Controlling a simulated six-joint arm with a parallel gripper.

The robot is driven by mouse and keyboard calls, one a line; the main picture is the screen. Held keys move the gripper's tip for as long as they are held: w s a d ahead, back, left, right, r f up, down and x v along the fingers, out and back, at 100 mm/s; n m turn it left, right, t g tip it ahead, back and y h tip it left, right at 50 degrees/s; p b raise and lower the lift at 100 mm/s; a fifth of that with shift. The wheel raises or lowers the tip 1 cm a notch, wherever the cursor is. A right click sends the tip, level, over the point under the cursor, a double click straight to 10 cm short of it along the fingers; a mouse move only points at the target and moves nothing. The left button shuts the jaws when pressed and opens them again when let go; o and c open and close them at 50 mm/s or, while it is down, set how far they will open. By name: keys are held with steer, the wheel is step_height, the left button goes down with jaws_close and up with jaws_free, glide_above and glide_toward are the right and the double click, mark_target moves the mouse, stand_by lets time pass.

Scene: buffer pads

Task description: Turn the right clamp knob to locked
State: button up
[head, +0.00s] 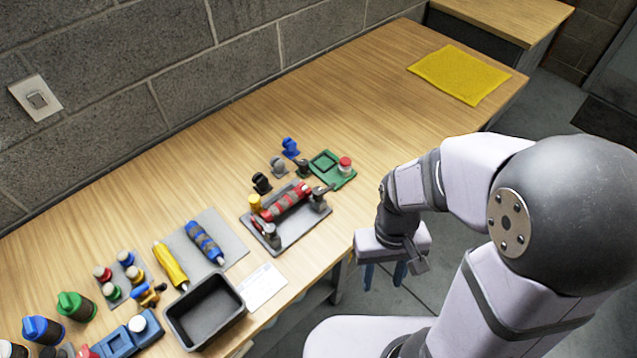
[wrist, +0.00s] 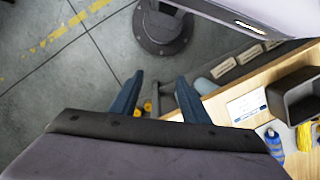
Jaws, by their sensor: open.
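A grey clamp fixture (head: 288,237) sits on the bench near its front edge in the head view. A red and grey banded cylinder (head: 287,202) lies along it. A dark grey knob with a small lever, the right clamp knob (head: 319,199), stands at the fixture's right end. A similar left knob (head: 271,235) stands at its front left. The knob markings are too small to read. My gripper (head: 384,277) is open and empty, pointing down off the bench's front edge, right of the fixture. In the wrist view its blue fingers (wrist: 160,80) are apart over the floor; the fixture is not visible there.
A green block (head: 342,182) with a red-topped knob stands behind the fixture. A black bin (head: 205,312), a white card (head: 262,288) and a blue banded cylinder (head: 205,242) lie to its left. The bench right of the green block is clear up to a yellow mat (head: 460,75).

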steer(key=w+a+f+n+p, duration=0.1)
steer(key=w+a+f+p, duration=0.15)
steer(key=w+a, duration=0.9)
step_height(320, 180, up, 6)
steer(key=m+t, duration=0.2)
steer(key=m, duration=0.4)
glide_above(317, 191)
steer(key=shift+w+a+f+y, duration=0.15)
steer(key=shift+w+y, duration=0.15)
steer(key=shift+w, duration=0.15)
steer(key=shift+r+m, duration=0.2)
steer(key=shift+m, duration=0.3)
steer(key=shift+s+m, duration=0.3)
steer(key=shift+m, duration=0.2)
steer(key=shift+s+d+m, duration=0.15)
steer(key=shift+d+m, duration=0.05)
steer(key=shift+m, duration=0.8)
steer(key=shift+f, duration=0.1)
steer(key=shift+f+p, duration=1.2)
steer(key=shift+f, duration=2.4)
